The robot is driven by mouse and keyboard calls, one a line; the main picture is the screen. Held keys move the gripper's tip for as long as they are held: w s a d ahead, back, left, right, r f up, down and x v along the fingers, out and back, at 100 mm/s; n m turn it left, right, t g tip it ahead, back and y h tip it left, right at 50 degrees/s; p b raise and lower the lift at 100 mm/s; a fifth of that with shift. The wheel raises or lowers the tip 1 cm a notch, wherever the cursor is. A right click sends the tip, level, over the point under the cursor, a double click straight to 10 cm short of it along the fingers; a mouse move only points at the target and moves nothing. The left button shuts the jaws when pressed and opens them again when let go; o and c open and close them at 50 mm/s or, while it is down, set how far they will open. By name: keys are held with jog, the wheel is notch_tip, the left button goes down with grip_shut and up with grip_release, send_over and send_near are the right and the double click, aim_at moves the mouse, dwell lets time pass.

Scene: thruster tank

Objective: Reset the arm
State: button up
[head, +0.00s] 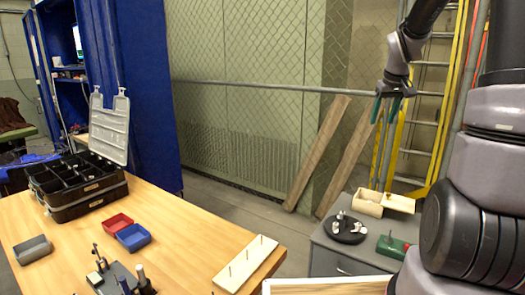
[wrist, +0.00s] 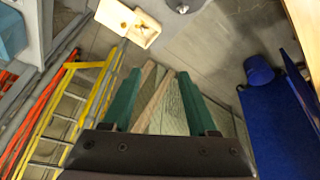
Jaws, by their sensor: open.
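My gripper (head: 387,112) hangs in the air at the upper right of the head view, above and behind the grey cabinet. Its fingers point down. In the wrist view its two green fingers (wrist: 158,76) are spread apart with nothing between them. My arm comes down into the head view from the upper right.
A grey cabinet (head: 325,262) holds an open wooden box (head: 369,204), a black round tray (head: 343,236) and a green block (head: 391,246). A wooden table (head: 175,238) stands at left with a black organizer (head: 80,207), red bin (head: 117,222) and blue bin (head: 133,238). Yellow ladders (head: 455,95) stand behind.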

jog(key=s+a+r+m+t+y, duration=0.1)
jog(key=s+a+r, duration=0.2)
jog(key=s, duration=0.5)
jog(key=s+a+r+m+y, duration=0.1)
jog(key=s+a+r, duration=0.2)
jog(key=s+a, duration=0.3)
jog(key=s+a+r+m+t, duration=0.1)
jog(key=s+a, duration=0.4)
jog(key=s, duration=0.7)
notch_tip(320, 180, up, 3)
jog(key=shift+s+f+m+t+y, duration=0.2)
jog(key=shift+m+t+y, duration=0.15)
jog(key=shift+m, duration=0.25)
